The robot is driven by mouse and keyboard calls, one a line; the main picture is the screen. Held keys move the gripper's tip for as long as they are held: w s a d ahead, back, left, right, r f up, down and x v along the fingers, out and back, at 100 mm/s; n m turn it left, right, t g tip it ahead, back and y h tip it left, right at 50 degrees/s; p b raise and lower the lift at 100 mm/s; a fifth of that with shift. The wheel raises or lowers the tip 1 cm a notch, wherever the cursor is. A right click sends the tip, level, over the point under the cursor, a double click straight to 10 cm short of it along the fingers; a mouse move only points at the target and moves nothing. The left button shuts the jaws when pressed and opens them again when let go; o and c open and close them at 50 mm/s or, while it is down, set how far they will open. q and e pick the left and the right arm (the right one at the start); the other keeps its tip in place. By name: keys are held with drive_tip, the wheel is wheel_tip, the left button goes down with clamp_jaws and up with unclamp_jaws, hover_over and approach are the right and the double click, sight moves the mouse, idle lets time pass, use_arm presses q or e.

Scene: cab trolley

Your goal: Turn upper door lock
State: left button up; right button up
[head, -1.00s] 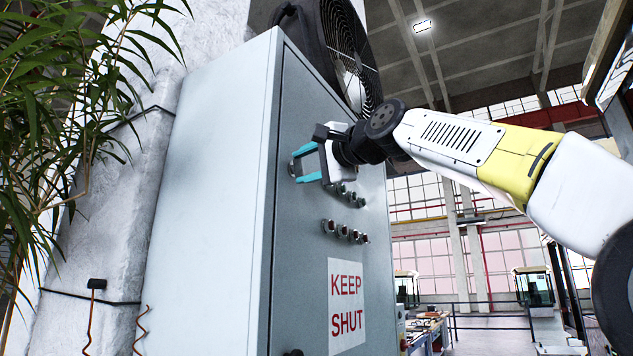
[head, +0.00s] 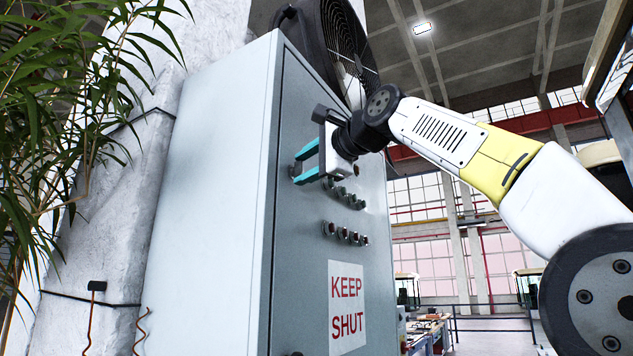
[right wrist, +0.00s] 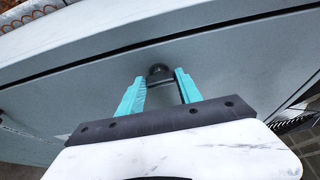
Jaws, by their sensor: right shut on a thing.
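The grey cabinet door (head: 300,235) carries the upper door lock, a small dark knob (right wrist: 160,72) near the door's left edge in the head view. My right gripper (head: 296,169) reaches it from the right. In the right wrist view its two teal fingers stand on either side of the knob, and it is shut on it. In the head view the fingers largely hide the lock. My left gripper is not in view.
Rows of small knobs (head: 346,234) sit on the door below my right gripper, above a KEEP SHUT sign (head: 347,307). A dark lower knob (head: 293,353) shows at the bottom edge. A fan (head: 345,45) stands above, and a plant (head: 50,130) is at left.

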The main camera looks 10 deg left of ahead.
drive_tip(key=o, duration=1.4)
drive_tip(key=v, duration=0.7)
drive_tip(key=shift+s+d, duration=0.25)
drive_tip(key=shift+s, duration=0.05)
